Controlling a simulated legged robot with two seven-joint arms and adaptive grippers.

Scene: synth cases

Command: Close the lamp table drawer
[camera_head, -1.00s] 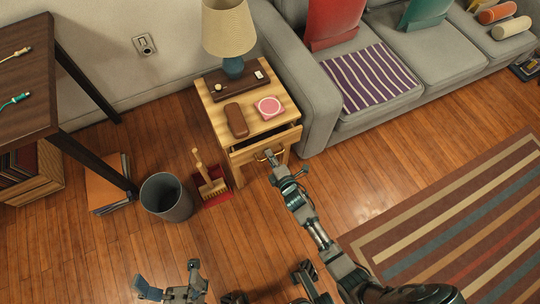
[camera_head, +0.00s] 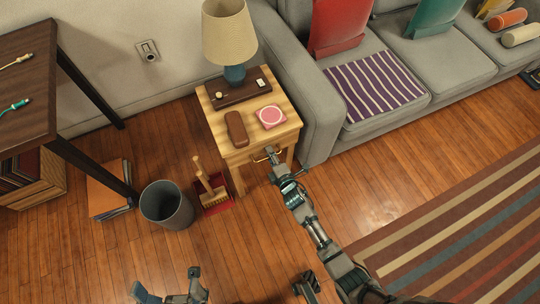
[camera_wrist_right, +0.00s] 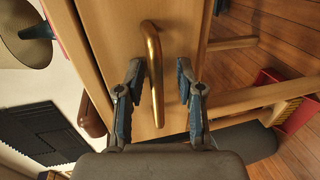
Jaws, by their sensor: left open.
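The lamp table (camera_head: 209,113) is light wood and stands against the sofa's left end. Its drawer (camera_head: 240,160) has its front flush against the table, with no dark gap showing above it. The brass drawer handle (camera_head: 262,156) also shows in the right wrist view (camera_wrist_right: 153,62). My right gripper (camera_head: 272,153) is at the handle. In the right wrist view its two fingers (camera_wrist_right: 158,80) stand apart, one on each side of the handle, with gaps beside it. My left gripper (camera_head: 167,282) is open and empty, low over the floor at the bottom left.
On the tabletop are a lamp (camera_head: 229,35), a brown box (camera_head: 243,88), a brown case (camera_head: 236,129) and a pink item (camera_head: 271,117). A grey bin (camera_head: 167,206) and a brush with a red dustpan (camera_head: 213,193) stand left of the table. The sofa (camera_head: 300,85) is right.

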